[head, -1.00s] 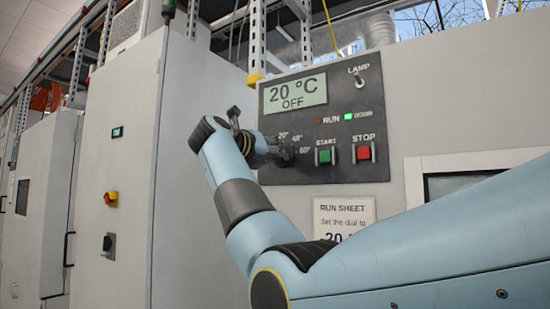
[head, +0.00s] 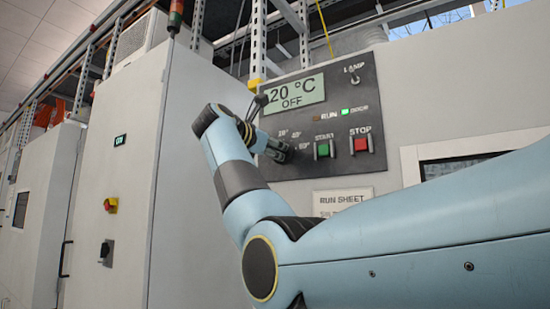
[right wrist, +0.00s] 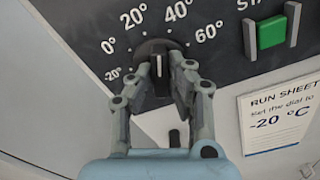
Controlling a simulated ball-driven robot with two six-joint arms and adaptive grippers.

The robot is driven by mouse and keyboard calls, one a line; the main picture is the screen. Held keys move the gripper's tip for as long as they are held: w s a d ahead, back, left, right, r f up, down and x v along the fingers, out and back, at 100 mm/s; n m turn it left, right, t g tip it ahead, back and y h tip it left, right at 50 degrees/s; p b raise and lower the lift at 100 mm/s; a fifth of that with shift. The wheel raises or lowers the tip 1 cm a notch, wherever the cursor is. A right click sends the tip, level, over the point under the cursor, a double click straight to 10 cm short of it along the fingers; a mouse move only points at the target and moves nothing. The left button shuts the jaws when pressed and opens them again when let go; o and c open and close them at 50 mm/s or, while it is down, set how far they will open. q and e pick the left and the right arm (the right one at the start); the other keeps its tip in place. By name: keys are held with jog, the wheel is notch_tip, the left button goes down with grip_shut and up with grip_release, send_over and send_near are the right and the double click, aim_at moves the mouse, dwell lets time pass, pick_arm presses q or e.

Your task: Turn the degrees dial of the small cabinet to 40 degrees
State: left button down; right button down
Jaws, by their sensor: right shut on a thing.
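The degrees dial (right wrist: 157,52) is a dark round knob with a pale pointer line, on the dark control panel (head: 350,120). In the right wrist view the pointer stands upright, between the 20° and 40° marks. My right gripper (right wrist: 161,85) is shut on the dial, one finger on each side. In the head view this gripper (head: 277,150) reaches the panel's lower left, and it and the arm partly hide the dial area. The display (head: 295,95) reads 20 °C OFF. My left gripper is not in view.
A green START button (head: 323,149) and a red STOP button (head: 361,144) sit right of the dial. A LAMP switch (head: 354,76) is above. A run sheet (right wrist: 280,105) below reads -20 °C. Tall grey cabinets (head: 145,200) stand at left.

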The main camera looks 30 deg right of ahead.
jog(key=shift+m+b, duration=0.55)
jog(key=shift+m, duration=0.95)
jog(key=c, duration=1.3)
grip_release()
jog(key=v, duration=1.2)
jog(key=shift+f, duration=0.1)
